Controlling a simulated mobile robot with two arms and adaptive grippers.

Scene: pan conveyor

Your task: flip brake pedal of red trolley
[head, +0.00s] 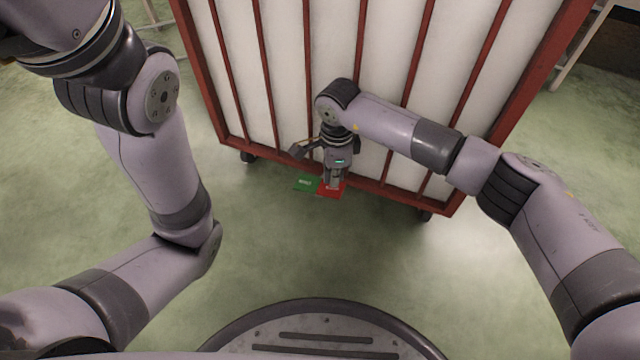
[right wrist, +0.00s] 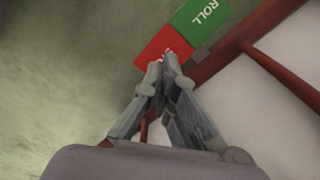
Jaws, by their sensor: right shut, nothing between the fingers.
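The red trolley (head: 388,183) stands in front of me, a red barred frame around white panels. At its lower front edge is the brake pedal, with a green plate (head: 306,184) on the left and a red plate (head: 330,190) on the right. In the right wrist view the green plate (right wrist: 200,20) reads "ROLL"; the red plate (right wrist: 158,48) is partly covered by my fingertips. My right gripper (head: 334,184) points down, shut and empty, with its tips at the red plate. I cannot tell whether they touch. My left gripper is outside the view.
The trolley's casters (head: 247,156) show under its bottom rail. The green floor (head: 270,250) between the trolley and my base is clear. A pale metal frame (head: 580,45) stands at the upper right.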

